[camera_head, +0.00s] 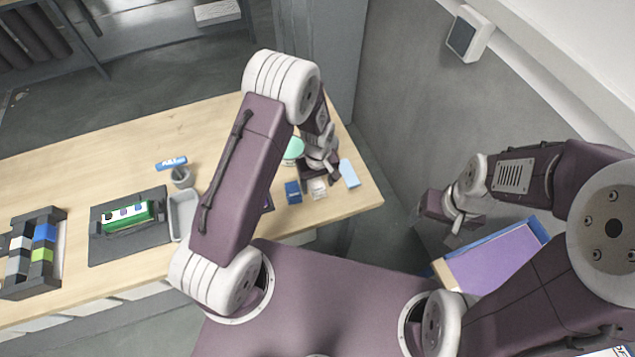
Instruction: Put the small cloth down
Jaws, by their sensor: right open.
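A small light blue piece (350,173), which looks like the small cloth, is at the right end of the wooden table (352,206). My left gripper (320,178) is just left of it, low over the table. Whether its fingers touch the cloth, and whether they are open or shut, I cannot tell. My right gripper (458,233) is open and empty, off the table to the right, near a blue-rimmed bin with a purple inside (497,258).
A blue box (293,192) and a small white item (318,189) are by my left gripper. A green round thing (293,150) is partly hidden behind my arm. Left are a grey cup (182,178), grey tray (184,213), dark mat (104,245) and block rack (60,262).

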